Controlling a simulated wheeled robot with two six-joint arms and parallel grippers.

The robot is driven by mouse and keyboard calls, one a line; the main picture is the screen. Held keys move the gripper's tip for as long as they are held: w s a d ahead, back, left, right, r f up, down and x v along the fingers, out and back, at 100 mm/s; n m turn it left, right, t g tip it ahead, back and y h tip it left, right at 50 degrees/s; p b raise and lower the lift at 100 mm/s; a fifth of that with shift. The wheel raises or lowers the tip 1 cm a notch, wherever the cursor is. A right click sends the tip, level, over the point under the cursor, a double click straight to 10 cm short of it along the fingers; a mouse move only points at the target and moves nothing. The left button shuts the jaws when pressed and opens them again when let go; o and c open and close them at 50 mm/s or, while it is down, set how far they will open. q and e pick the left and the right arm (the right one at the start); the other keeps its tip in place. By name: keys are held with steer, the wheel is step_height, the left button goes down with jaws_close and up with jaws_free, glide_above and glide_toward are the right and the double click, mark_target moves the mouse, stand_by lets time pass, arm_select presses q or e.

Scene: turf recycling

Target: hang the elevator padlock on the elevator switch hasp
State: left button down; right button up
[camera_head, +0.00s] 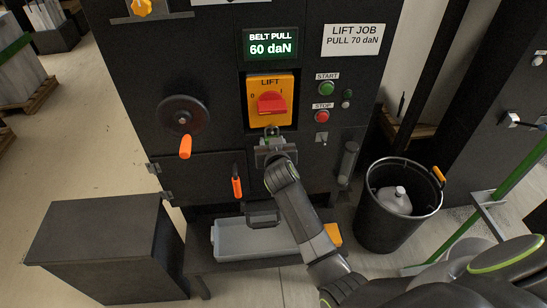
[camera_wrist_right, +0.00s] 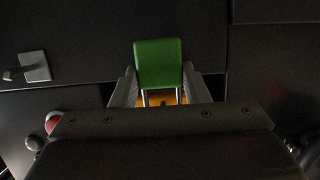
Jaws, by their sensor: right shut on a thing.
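The lift switch (camera_head: 285,86) is a yellow plate with a red knob (camera_head: 271,104) on the dark cabinet front. My right gripper (camera_head: 272,143) is just below it, reaching up from the lower right. In the right wrist view, the green padlock (camera_wrist_right: 158,63) sits between my right gripper's fingers (camera_wrist_right: 160,90), and the gripper is shut on it. Its metal shackle legs point toward a strip of the yellow plate (camera_wrist_right: 165,98). The hasp is mostly hidden by the gripper, and I cannot tell whether the shackle is through it. My left gripper is not in view.
Start (camera_head: 327,88) and stop (camera_head: 322,116) buttons are right of the switch; a handwheel (camera_head: 182,115) with an orange handle is left. Below are an orange-handled tool (camera_head: 237,186) and a grey tray (camera_head: 228,244). A black bin (camera_head: 372,232) stands at the right.

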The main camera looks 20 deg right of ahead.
steer(key=shift+f, duration=0.1)
stand_by(0.6)
steer(key=o, duration=1.1)
